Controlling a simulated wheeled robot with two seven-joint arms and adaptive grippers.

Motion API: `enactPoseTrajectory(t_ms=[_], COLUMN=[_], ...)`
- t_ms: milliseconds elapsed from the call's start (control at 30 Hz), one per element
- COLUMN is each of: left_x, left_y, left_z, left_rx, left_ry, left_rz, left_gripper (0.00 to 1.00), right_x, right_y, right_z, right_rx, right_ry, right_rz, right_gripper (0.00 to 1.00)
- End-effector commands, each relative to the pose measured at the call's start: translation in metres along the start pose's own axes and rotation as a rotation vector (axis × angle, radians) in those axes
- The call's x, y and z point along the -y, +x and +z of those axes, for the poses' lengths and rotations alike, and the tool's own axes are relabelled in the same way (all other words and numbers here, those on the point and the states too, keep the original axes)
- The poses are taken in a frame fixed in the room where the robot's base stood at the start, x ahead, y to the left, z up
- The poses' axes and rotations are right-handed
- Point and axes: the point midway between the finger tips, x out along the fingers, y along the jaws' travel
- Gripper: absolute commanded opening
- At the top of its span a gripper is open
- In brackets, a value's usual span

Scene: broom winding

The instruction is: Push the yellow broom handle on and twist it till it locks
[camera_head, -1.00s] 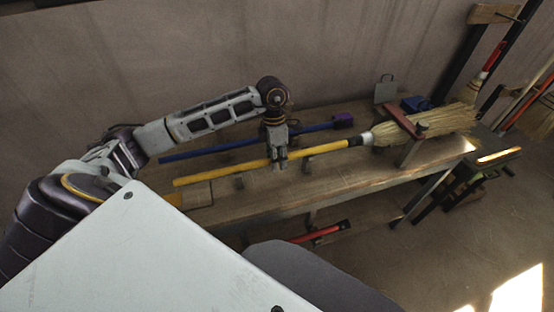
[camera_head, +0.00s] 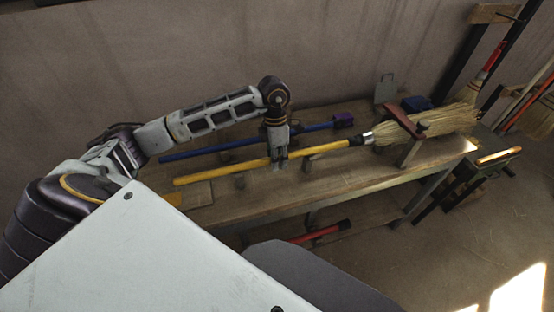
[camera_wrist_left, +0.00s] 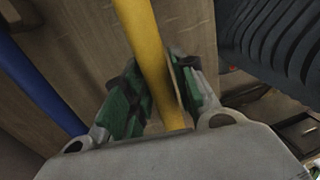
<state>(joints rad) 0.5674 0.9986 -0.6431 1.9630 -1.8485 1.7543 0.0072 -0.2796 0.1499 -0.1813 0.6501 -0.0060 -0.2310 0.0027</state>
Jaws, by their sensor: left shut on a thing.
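The yellow broom handle (camera_head: 325,149) lies along the bench, its black end close to the silver socket of the straw broom head (camera_head: 430,124). I cannot tell whether the handle end is inside the socket. The broom head is held under a red-brown clamp (camera_head: 399,119). My left gripper (camera_head: 279,158) is shut on the handle near its middle. In the left wrist view the handle (camera_wrist_left: 150,50) runs between the green-padded fingers. My right gripper is not in view.
A blue pole (camera_head: 220,149) with a purple end lies behind the handle on the wooden bench (camera_head: 330,180). A red-handled tool (camera_head: 325,231) lies below the bench. More brooms stand at the far right.

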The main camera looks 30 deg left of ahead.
Motion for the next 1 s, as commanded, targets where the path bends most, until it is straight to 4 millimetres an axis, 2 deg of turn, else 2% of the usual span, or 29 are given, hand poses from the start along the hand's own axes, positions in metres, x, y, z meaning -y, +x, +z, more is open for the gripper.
enactPoseTrajectory(t_ms=[1000], left_x=[0.0], left_y=[0.0], left_z=[0.003], left_rx=[0.008], left_ry=[0.003], left_rz=[0.181], left_gripper=[0.0], right_x=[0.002], right_y=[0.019], right_z=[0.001], right_rx=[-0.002], right_ry=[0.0], right_rz=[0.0], right_gripper=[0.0])
